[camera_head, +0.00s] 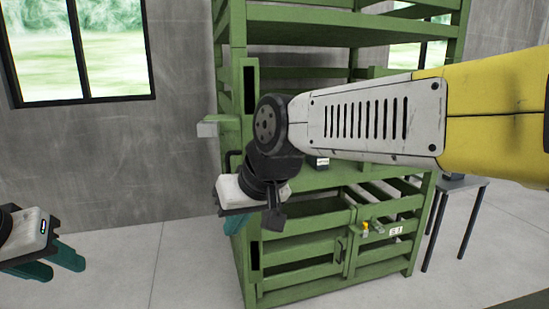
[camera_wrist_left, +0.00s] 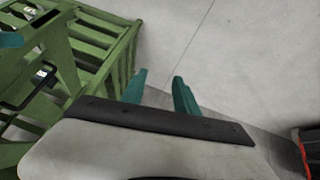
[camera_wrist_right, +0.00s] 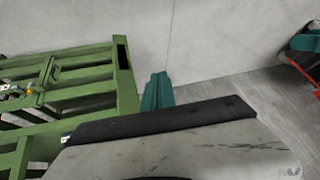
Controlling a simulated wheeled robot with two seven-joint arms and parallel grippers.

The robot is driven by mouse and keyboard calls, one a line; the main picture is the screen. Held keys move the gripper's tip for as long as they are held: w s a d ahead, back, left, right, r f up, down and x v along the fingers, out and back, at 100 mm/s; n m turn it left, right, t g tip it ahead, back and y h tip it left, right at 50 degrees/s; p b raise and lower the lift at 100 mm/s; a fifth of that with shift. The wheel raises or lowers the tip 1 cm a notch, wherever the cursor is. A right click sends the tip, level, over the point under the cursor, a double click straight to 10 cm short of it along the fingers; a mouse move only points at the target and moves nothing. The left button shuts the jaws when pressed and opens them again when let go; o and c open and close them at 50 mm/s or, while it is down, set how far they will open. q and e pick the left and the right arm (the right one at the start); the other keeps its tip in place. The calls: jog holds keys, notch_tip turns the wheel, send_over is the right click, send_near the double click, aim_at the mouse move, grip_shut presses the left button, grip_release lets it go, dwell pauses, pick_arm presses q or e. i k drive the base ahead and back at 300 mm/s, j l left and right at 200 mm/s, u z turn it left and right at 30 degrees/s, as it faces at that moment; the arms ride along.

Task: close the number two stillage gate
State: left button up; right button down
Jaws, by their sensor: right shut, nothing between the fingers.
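The green stillage (camera_head: 247,175) is a stack of slatted tiers. Its lower front gate (camera_head: 300,247) looks flush with the frame. The tier above is mostly hidden behind my right arm, so I cannot tell how its gate stands. I cannot read a number two on any label. My right gripper (camera_head: 237,222) is shut and empty by the stillage's left front post; its teal fingers lie together in the right wrist view (camera_wrist_right: 157,92). My left gripper (camera_head: 50,268) is open and empty, left of the stillage; its fingers are apart in the left wrist view (camera_wrist_left: 160,92).
A yellow-tipped latch (camera_head: 365,228) and a white label (camera_head: 395,231) are on the lower front. A black handle (camera_wrist_left: 30,90) shows on green metalwork in the left wrist view. A dark-legged table (camera_head: 462,185) stands at right. The floor (camera_head: 130,275) between my left gripper and the stillage is clear.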

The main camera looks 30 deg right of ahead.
aim_at(211, 126)
jog(key=i+j+z, duration=0.2)
jog(key=z, duration=0.25)
jog(key=i+j+z, duration=0.15)
jog(key=j+z, duration=0.7)
jog(key=i+j+z, duration=0.1)
jog(key=j+z, duration=0.35)
jog(key=k+u, duration=0.2)
jog(key=k, duration=0.45)
